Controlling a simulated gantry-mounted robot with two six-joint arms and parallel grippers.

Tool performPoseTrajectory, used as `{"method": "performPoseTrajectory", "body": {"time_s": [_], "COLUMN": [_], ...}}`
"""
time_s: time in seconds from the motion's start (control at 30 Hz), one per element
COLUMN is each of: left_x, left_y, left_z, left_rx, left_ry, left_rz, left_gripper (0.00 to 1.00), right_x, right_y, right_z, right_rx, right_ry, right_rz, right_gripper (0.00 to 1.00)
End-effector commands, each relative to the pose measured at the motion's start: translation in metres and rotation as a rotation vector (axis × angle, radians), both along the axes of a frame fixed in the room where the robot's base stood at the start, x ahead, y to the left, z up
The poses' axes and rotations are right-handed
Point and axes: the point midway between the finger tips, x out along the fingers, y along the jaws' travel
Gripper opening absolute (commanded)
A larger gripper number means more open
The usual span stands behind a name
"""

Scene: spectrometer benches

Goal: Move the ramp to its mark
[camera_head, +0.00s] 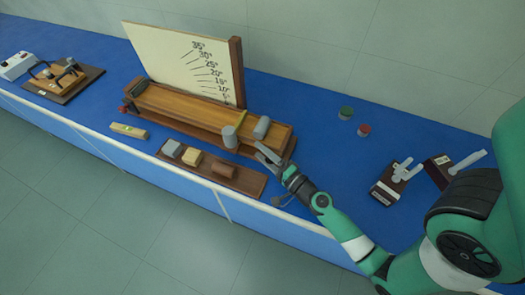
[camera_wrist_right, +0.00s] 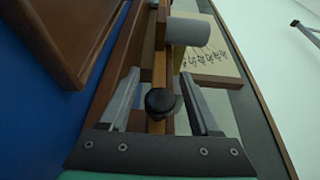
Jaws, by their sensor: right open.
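The ramp (camera_head: 200,108) is a long wooden board on a dark base, with a cream angle-scale panel (camera_head: 190,62) standing behind it. My right gripper (camera_head: 266,153) is open at the near right end of the ramp. In the right wrist view, a round black knob (camera_wrist_right: 160,102) on the ramp's end shows between the spread fingers of my right gripper (camera_wrist_right: 160,74); contact cannot be told. Grey cylinders (camera_head: 230,136) and (camera_head: 262,128) are at the ramp's right end. My left gripper is not in view. I cannot make out the mark.
A wooden tray (camera_head: 250,182) with several blocks lies in front of the ramp. A wooden level (camera_head: 129,131) lies to its left. Green (camera_head: 346,112) and red (camera_head: 364,130) small pieces and a dark stand (camera_head: 386,192) are at the right. Blue bench between them is clear.

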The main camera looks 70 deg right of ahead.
Motion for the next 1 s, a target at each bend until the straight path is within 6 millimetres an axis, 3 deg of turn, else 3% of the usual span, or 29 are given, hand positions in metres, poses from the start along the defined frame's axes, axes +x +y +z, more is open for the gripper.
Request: {"method": "performPoseTrajectory", "body": {"time_s": [0.17, 0.5, 1.0], "left_x": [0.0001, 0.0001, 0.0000], "left_y": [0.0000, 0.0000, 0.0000], "left_z": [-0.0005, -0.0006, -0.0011], "left_rx": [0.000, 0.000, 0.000], "left_ry": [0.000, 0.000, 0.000], "left_rz": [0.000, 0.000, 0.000], "left_gripper": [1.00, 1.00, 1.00], "right_x": [-0.0002, -0.0007, -0.0015], "right_y": [0.0002, 0.0004, 0.0009], "right_z": [-0.0005, -0.0020, -0.0050], "right_rx": [0.000, 0.003, 0.005], "right_ry": [0.000, 0.003, 0.009], "right_rz": [0.000, 0.001, 0.001], "right_gripper": [0.61, 0.00, 0.00]}}
